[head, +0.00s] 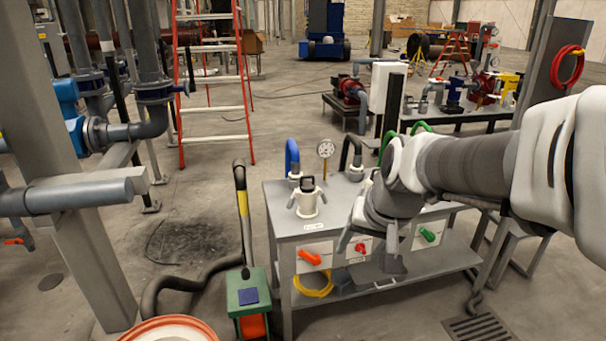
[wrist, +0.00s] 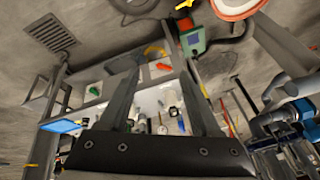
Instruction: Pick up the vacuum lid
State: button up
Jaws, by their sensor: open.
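I cannot tell for certain which thing is the vacuum lid. A white fitting with a black top (head: 307,200) stands upright on the grey bench (head: 287,229), near its left front. A flat grey piece with a pale handle (head: 384,284) shows low at the bench front, partly behind my gripper. My gripper (head: 367,258) is open and empty, pointing down in front of the bench, to the right of the white fitting. In the wrist view its two fingers (wrist: 158,75) stand apart with the bench front between them. My arm hides part of the bench top.
The bench carries a blue hose (head: 292,158), a gauge (head: 326,149) and orange (head: 309,256), red (head: 361,247) and green (head: 427,234) handles. A green box with a pole (head: 248,290) and an orange-rimmed white container (head: 170,330) stand left. A steel post (head: 70,190) stands farther left.

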jog(key=w+d+f+m+b, duration=0.1)
jog(key=w+f+m+b, duration=0.15)
jog(key=w+f, duration=0.55)
jog(key=w+f+m+g+b, duration=0.1)
jog(key=w+f+b, duration=0.25)
jog(key=f, duration=0.95)
jog(key=w+d+f+m+b, duration=0.1)
jog(key=w+f+m+b, duration=0.1)
jog(key=w+f, duration=0.65)
jog(key=shift+s+d+f+m+g+b, duration=0.2)
jog(key=shift+f+m+b, duration=1.5)
jog(key=shift+f, duration=8.1)
jog(key=shift+s+d+f+m+g+b, duration=0.25)
jog(key=shift+f+b, duration=3)
jog(key=shift+f, duration=6.55)
jog(key=shift+s+d+f+m+g+b, duration=0.1)
jog(key=shift+s+f+m+g+b, duration=0.5)
jog(key=shift+f+b, duration=5.55)
jog(key=shift+t, duration=0.25)
jog(key=p+x, duration=0.7)
jog(key=shift+s+d+f, duration=0.3)
jog(key=shift+f, duration=0.15)
grip_shut()
jog(key=shift+w+r, duration=0.1)
